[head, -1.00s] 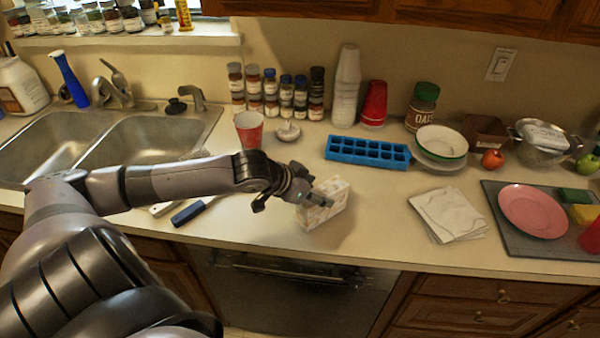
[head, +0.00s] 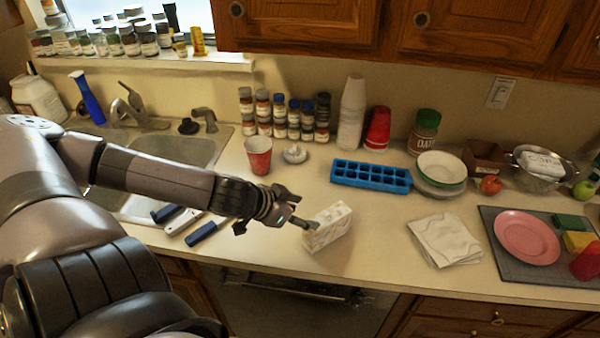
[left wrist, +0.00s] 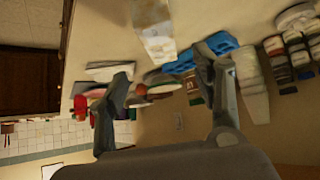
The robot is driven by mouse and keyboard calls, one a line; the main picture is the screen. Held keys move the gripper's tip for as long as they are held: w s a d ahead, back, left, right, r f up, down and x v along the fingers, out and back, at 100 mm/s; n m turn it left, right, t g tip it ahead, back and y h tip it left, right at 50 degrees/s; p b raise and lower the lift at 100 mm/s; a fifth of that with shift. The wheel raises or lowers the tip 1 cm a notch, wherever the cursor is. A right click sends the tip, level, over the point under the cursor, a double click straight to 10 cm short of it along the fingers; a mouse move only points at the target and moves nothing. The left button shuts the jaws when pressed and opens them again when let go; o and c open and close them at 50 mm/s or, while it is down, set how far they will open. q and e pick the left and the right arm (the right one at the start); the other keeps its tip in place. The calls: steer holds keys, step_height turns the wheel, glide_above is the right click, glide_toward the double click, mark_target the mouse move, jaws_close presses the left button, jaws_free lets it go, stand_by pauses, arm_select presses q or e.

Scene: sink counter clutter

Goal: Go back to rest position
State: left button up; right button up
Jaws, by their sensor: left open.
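My left gripper (head: 294,214) is above the counter, at the left of a white-and-tan patterned box (head: 328,227). In the left wrist view my left gripper (left wrist: 165,85) has its two fingers spread wide with nothing between them. The box also shows in the left wrist view (left wrist: 155,30), at the top and beyond the fingers. The box stands on the counter (head: 370,235); in the head view a fingertip overlaps its left edge, and I cannot tell if they touch. My right gripper is in neither view.
A red cup (head: 258,156), spice jars, stacked white cups (head: 352,112) and a blue ice tray (head: 370,176) stand behind. Blue-handled utensils (head: 205,231) lie below my left arm. The sink (head: 175,147) is at left, a folded cloth (head: 444,240) and pink plate (head: 527,237) at right.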

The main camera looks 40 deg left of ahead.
arm_select(q)
steer(key=shift+s, duration=0.1)
stand_by(0.6)
steer(key=s+d+f+g+y, duration=0.1)
steer(key=s+d+f+g, duration=0.2)
steer(key=s+d+f, duration=0.35)
steer(key=s+d+f+g+y, duration=0.1)
steer(key=s+d+f+g, duration=0.15)
steer(key=s+d, duration=0.7)
steer(key=s+a+f+g+b, duration=0.1)
steer(key=s+f+b, duration=0.15)
steer(key=f, duration=1.45)
steer(key=s+a+f+b, duration=0.1)
steer(key=f+b, duration=0.3)
steer(key=f, duration=1.3)
steer(key=s+a+f+g+b, duration=0.1)
steer(key=s+a+f+b, duration=0.2)
steer(key=s+f, duration=1.3)
step_height(320, 180, down, 3)
steer(key=shift+s+f+b, duration=0.15)
steer(key=shift+f+b, duration=0.05)
steer(key=shift+b, duration=0.3)
